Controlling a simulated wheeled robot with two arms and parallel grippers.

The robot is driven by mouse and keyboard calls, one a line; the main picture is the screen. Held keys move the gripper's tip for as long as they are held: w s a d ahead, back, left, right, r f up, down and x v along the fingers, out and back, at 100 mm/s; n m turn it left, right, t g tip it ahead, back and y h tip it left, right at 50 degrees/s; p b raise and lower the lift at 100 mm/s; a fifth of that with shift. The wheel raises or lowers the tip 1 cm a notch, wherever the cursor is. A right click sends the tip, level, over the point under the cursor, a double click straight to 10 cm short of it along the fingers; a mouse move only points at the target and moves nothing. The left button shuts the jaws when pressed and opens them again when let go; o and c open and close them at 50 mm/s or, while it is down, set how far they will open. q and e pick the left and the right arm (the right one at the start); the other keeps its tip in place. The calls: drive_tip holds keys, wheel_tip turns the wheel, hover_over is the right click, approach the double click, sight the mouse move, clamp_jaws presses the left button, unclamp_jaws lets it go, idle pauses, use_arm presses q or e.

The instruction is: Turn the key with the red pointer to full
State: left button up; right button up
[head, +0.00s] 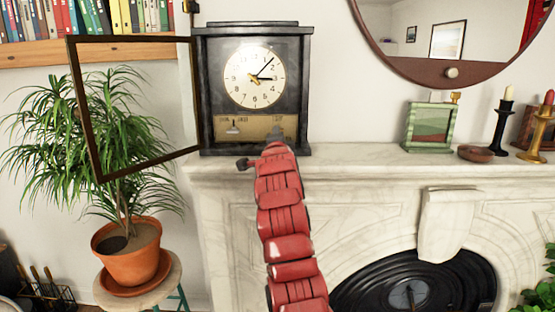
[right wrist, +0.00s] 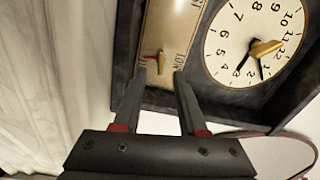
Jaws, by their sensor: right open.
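The dark clock (head: 251,85) stands on the mantel with its dial above a brass plate (head: 250,125). In the right wrist view, a small brass key with a red pointer (right wrist: 159,59) sits on the plate (right wrist: 175,25). The word LOW is printed to its right, and the red tip points left toward a label I cannot read. My right gripper (right wrist: 158,78) is open, its two fingers apart on either side just short of the key. In the head view its tips (head: 276,132) cover the plate's right end and hide this key. My left gripper is out of view.
The clock's framed door (head: 88,110) stands open to the left, before a potted plant (head: 133,255). A small brass piece (head: 233,129) shows on the plate's left. A green picture frame (head: 430,126), bowl (head: 476,153) and candlesticks (head: 502,125) stand right; the mantel between is clear.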

drive_tip(key=s+b, duration=0.2)
drive_tip(key=s, duration=1)
